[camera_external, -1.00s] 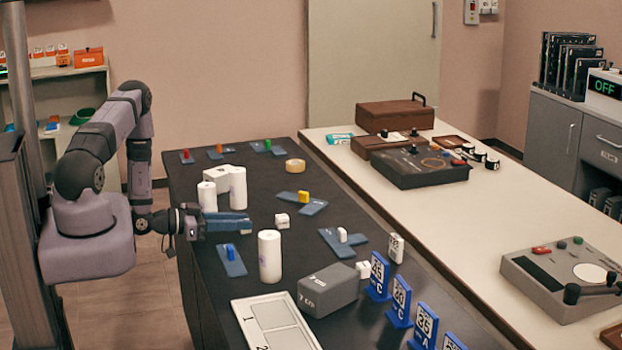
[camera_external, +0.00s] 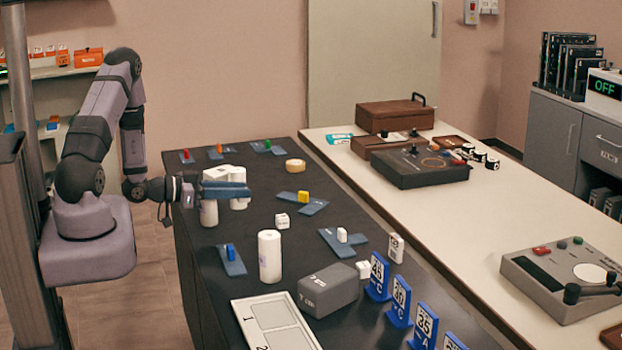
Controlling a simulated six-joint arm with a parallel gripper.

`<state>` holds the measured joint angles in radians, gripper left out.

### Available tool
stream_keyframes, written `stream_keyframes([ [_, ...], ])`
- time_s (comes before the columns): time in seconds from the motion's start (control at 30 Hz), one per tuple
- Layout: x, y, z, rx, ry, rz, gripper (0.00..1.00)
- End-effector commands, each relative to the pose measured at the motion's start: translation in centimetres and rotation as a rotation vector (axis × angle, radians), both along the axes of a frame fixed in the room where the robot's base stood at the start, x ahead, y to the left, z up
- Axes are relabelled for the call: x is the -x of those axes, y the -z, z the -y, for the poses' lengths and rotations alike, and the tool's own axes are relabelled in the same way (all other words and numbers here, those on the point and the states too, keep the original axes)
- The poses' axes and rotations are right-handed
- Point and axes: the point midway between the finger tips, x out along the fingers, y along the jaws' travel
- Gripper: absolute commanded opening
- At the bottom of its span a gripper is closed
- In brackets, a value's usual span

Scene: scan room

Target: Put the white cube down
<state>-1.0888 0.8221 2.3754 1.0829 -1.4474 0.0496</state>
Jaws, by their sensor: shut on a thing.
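My gripper (camera_external: 232,190) is shut and held above the left part of the dark table (camera_external: 259,248), in front of the white cylinders. Its blue-grey fingers point right and hide what is between them, so I cannot make out the held white cube.
White cylinders (camera_external: 209,213) stand close by the gripper, and a taller one (camera_external: 270,257) stands nearer the front.

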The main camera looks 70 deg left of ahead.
Motion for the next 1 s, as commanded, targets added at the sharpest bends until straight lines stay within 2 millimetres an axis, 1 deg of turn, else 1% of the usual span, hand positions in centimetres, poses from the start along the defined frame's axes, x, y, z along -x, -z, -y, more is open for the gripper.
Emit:
stream_keyframes([
  [0.1, 0.0, -0.7, 0.0, -0.002, 0.0, 0.0, 0.01],
  [0.33, 0.0, -1.2, 0.0, 0.0, 0.0, -0.001, 0.01],
  [0.5, 0.0, -2.1, 0.0, 0.0, 0.0, -0.001, 0.01],
  [1.0, 0.0, -1.9, 0.0, 0.0, 0.0, 0.0, 0.01],
])
